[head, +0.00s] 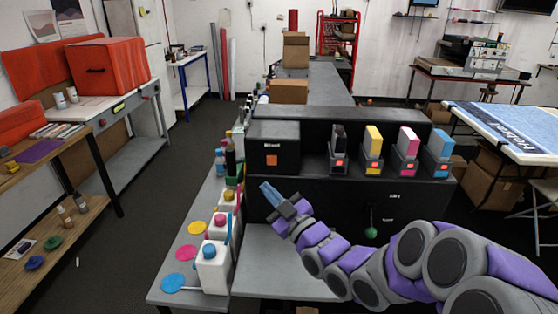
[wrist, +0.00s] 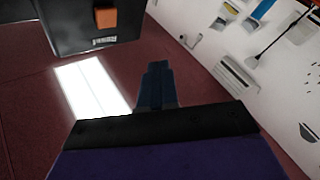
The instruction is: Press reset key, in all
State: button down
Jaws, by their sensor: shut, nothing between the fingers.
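A dark box (head: 272,140) stands at the left end of the black machine, with a small orange square key (head: 271,160) on its front below a white label too small to read surely. In the wrist view the orange key (wrist: 105,18) shows at the top left on the dark box face (wrist: 60,28). My gripper (head: 268,190) is shut and empty, its blue fingers pointing up and left, just below the key in the head view. In the wrist view the shut fingers (wrist: 157,70) are apart from the key, which lies up and to the left.
The black machine (head: 330,195) carries black, yellow, pink and blue cartridges (head: 373,148) on its right. A green knob (head: 371,232) is on its front. White bottles (head: 214,265) with coloured caps and coloured discs (head: 186,253) crowd the grey table's left side.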

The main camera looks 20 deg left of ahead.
aim_at(272, 160)
jog(key=w+a+p, duration=0.2)
jog(key=w+p, duration=0.2)
jog(key=w, duration=0.4)
jog(key=shift+w+r+y, duration=0.2)
jog(key=shift+w+y, duration=0.1)
dwell(0.7)
jog(key=shift+d, duration=0.2)
jog(key=shift+a, duration=0.2)
jog(key=shift+d, duration=0.1)
dwell(0.6)
